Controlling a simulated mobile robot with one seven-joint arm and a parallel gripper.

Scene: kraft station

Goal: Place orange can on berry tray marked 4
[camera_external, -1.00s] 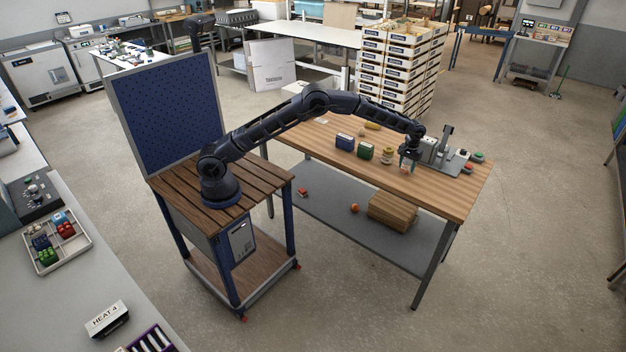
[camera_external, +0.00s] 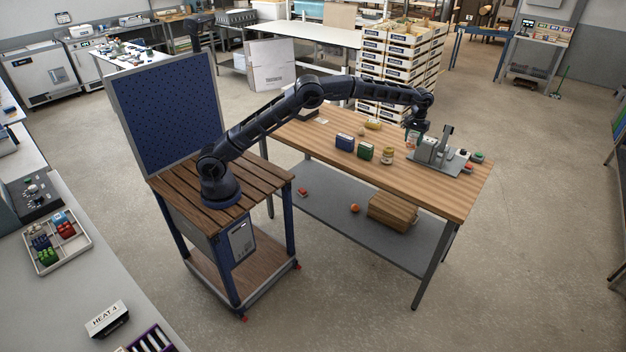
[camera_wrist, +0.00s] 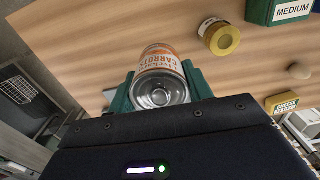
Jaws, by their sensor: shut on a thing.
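My gripper (camera_wrist: 171,90) is shut on the orange can (camera_wrist: 160,62), whose label is orange and white with the word CARROTS. In the wrist view the can sits between the green fingers with its metal end facing the camera. In the external view my gripper (camera_external: 413,135) is raised above the wooden table (camera_external: 455,203), just left of the grey fixture. The can (camera_external: 411,144) is small there and partly hidden by the fingers. I cannot make out a berry tray marked 4; a stack of light trays (camera_external: 392,75) stands behind the table, its labels too small to read.
A yellow-lidded jar (camera_external: 387,155), a green box (camera_external: 365,151) and a blue box (camera_external: 345,142) stand left of my gripper. A grey fixture (camera_external: 440,157) with an upright post is close on the right. The table's front part is clear.

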